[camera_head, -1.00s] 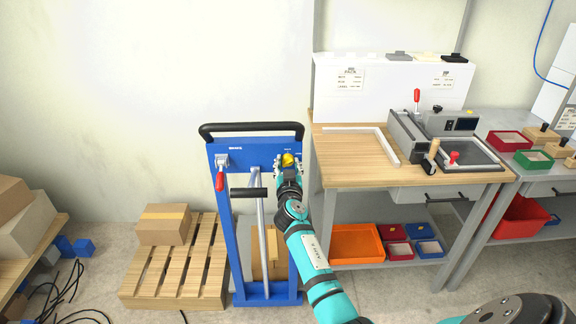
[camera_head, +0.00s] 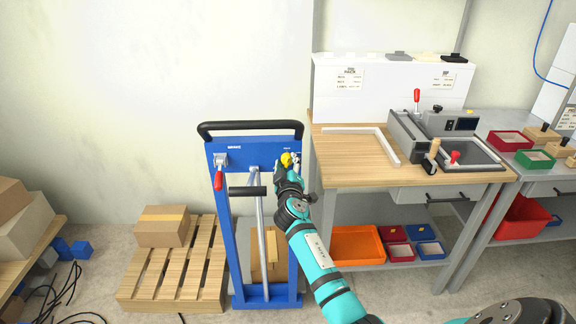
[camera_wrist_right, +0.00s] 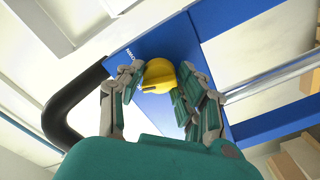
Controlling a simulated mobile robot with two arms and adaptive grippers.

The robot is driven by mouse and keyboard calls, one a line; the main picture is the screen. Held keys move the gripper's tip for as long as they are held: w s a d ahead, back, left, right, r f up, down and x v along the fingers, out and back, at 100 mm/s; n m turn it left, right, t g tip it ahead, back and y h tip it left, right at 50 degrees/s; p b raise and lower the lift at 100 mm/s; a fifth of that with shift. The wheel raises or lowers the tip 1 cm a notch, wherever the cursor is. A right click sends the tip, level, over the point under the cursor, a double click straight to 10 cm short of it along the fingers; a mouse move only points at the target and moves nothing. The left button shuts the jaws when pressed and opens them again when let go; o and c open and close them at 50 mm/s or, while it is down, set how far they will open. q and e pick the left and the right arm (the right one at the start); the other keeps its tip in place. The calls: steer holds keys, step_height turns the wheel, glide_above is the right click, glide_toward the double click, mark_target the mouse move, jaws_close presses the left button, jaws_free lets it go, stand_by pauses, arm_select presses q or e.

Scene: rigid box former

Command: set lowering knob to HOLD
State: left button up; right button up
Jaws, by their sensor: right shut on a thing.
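The yellow lowering knob (camera_head: 287,159) sits at the upper right of the blue lift frame (camera_head: 226,160). In the right wrist view the knob (camera_wrist_right: 159,74) lies between the fingers, against the blue panel. My right gripper (camera_head: 290,163) is at the knob and shut on it; in the right wrist view its fingers (camera_wrist_right: 158,82) stand on both sides of it. My left gripper is not in view.
A red-handled lever (camera_head: 218,179) is on the frame's upper left, below the black push bar (camera_head: 250,127). A wooden pallet with a cardboard box (camera_head: 162,226) stands to the left. A workbench (camera_head: 350,175) is close on the right.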

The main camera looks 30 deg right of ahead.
steer(key=shift+r+n, duration=0.1)
steer(key=shift+n, duration=1.5)
steer(key=o, duration=1.1)
steer(key=shift+o, duration=0.2)
steer(key=shift+a, duration=0.1)
steer(key=v, duration=1.2)
